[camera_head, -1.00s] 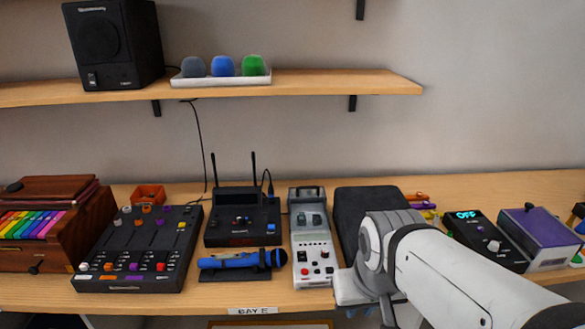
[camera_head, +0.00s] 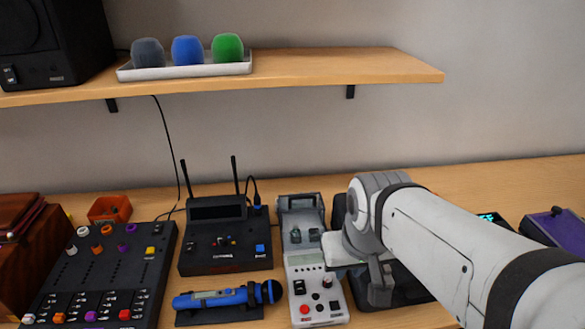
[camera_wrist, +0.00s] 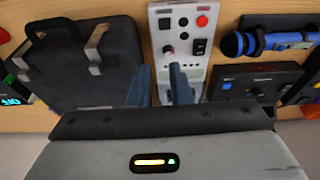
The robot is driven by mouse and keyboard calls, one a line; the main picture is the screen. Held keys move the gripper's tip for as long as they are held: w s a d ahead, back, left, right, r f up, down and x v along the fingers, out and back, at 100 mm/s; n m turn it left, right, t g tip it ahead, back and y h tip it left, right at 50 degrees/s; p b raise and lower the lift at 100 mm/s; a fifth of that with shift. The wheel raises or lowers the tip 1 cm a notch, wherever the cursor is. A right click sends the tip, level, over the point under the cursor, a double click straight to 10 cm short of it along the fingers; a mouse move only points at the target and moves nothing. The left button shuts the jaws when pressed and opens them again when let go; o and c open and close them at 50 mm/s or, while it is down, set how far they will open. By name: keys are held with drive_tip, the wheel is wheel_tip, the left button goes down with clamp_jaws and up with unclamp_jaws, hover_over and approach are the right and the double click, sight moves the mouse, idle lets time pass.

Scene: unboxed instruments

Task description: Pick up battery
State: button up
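I cannot pick out a battery with certainty in either view. A light grey device (camera_head: 318,283) with knobs and a red button stands mid-table; two small dark greenish pieces (camera_head: 296,235) sit in its upper part, too small to identify. The device also shows in the wrist view (camera_wrist: 196,50). My gripper (camera_head: 380,285) is just right of the device, in front of the black case. In the wrist view its two fingers (camera_wrist: 160,87) are apart, with nothing seen between them, over or near the device's far part. My wrist housing hides the device's far end there.
The black case (camera_wrist: 85,70) lies right beside the device. To the device's left are a black receiver with antennas (camera_head: 225,262), a blue microphone (camera_head: 225,298) and a mixer (camera_head: 100,275). A shelf (camera_head: 330,70) overhangs behind.

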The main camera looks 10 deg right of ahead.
drive_tip(key=w+n+b, duration=0.1)
drive_tip(key=w+b, duration=0.1)
drive_tip(key=w, duration=0.6)
drive_tip(key=w+f+n+b, duration=0.1)
drive_tip(key=w+b, duration=0.1)
drive_tip(key=w, duration=0.7)
drive_tip(key=w+y+b, duration=0.1)
drive_tip(key=w+b, duration=0.1)
drive_tip(key=w, duration=0.6)
drive_tip(key=shift+w+f+n+t, duration=0.25)
drive_tip(key=shift+n+t, duration=0.05)
drive_tip(key=shift+n, duration=0.1)
drive_tip(key=shift+n+t, duration=0.3)
drive_tip(key=shift+n, duration=0.1)
drive_tip(key=w+f, duration=0.3)
drive_tip(key=w+f+b, duration=0.1)
drive_tip(key=w+f, duration=0.2)
drive_tip(key=w, duration=0.1)
drive_tip(key=w+d+f, duration=0.1)
drive_tip(key=w+f, duration=0.2)
drive_tip(key=shift+w+f, duration=0.3)
drive_tip(key=shift+w+a+f, duration=0.1)
drive_tip(key=shift+f, duration=0.15)
drive_tip(key=shift+c, duration=0.4)
clamp_jaws()
